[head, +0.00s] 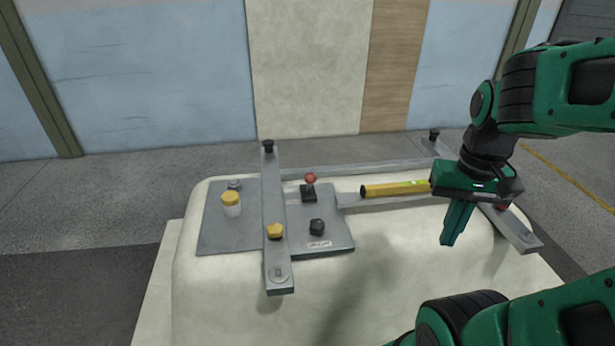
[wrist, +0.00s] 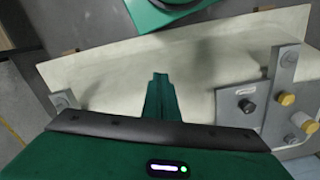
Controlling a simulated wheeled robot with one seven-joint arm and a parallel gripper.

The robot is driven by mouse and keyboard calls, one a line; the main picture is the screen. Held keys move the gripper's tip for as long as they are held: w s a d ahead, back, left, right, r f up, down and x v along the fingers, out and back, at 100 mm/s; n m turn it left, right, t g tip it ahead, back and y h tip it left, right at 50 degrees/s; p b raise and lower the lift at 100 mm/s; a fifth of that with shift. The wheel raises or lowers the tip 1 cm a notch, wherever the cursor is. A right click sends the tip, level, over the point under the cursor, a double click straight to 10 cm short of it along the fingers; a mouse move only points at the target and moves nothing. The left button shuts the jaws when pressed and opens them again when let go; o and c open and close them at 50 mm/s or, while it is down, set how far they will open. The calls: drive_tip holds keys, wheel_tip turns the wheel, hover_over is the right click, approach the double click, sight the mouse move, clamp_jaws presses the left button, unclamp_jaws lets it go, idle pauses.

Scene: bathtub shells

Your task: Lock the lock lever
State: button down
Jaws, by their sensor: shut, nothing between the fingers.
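A small lever with a red ball knob (head: 310,180) stands on a dark base on the grey plate of the bathtub shell fixture; it looks like the lock lever. I cannot tell its locked state. Another red part (head: 502,206) shows behind my gripper on the right bar, mostly hidden. My gripper (head: 450,238) is shut and empty, pointing down above the right part of the shell, well to the right of the red-knobbed lever. In the wrist view the shut fingers (wrist: 159,80) are over the pale shell, and I cannot make out a red knob.
The pale bathtub shell (head: 400,270) carries a grey plate (head: 230,240) with a yellow-capped part (head: 231,203), a black knob (head: 317,227) and a crossing metal bar (head: 273,200). A yellow cylinder (head: 395,189) lies between the plate and my gripper. Floor behind is clear.

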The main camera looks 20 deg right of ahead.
drive_tip(key=w+a+r+m, duration=0.2)
drive_tip(key=w+a+m, duration=0.7)
drive_tip(key=w+m, duration=0.4)
drive_tip(key=w+a+r+m, duration=0.3)
drive_tip(key=w+a+m, duration=0.6)
drive_tip(key=w+m, duration=0.5)
drive_tip(key=shift+m+g+y, duration=0.3)
drive_tip(key=shift+m, duration=3.2)
drive_tip(key=shift+a, duration=0.1)
